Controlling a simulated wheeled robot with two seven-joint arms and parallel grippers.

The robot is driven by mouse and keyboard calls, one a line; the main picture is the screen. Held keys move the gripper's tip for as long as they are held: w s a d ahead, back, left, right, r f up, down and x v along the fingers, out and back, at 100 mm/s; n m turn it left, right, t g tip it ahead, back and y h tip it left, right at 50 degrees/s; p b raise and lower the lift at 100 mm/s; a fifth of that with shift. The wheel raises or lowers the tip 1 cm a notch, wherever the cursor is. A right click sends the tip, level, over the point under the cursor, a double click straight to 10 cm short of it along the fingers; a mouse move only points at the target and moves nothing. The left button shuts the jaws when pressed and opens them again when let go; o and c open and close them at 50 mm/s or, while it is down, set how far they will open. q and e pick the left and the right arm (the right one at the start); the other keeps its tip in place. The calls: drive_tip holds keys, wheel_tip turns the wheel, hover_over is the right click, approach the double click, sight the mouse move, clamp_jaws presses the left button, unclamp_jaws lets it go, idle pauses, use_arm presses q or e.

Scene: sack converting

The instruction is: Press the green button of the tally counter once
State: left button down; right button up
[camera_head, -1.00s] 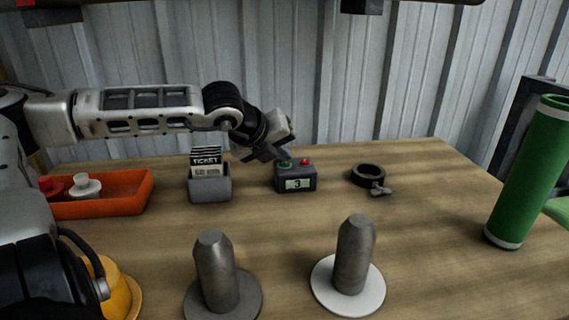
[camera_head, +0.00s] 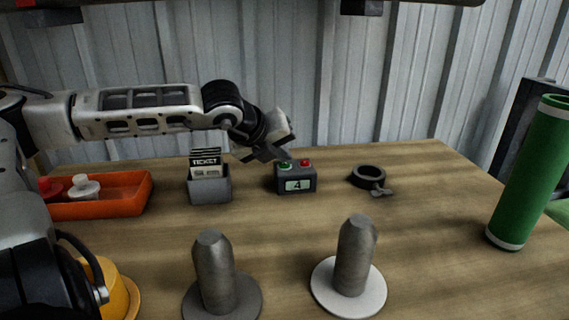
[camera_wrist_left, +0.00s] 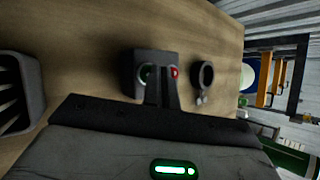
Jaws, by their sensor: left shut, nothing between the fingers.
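The tally counter (camera_head: 296,179) is a small dark grey box on the table, and its display reads 4. On its top are a green button (camera_head: 285,166) at left and a red button (camera_head: 305,162) at right. My left gripper (camera_head: 287,157) is shut and empty, with its tips right at the green button; I cannot tell whether they touch it. In the left wrist view the shut fingers (camera_wrist_left: 161,80) lie between the green button (camera_wrist_left: 146,74) and the red button (camera_wrist_left: 175,72), partly covering the counter. My right gripper is out of view.
A grey ticket holder (camera_head: 209,188) stands left of the counter, and an orange tray (camera_head: 110,205) further left. A dark ring clamp (camera_head: 368,176) lies to the right. Two metal pegs (camera_head: 214,270) stand in front. A green roll (camera_head: 528,175) stands far right.

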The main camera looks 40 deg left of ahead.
use_arm(q)
drive_tip(key=shift+r, duration=0.55)
drive_tip(key=shift+r+p, duration=0.85)
drive_tip(key=shift+r, duration=1.65)
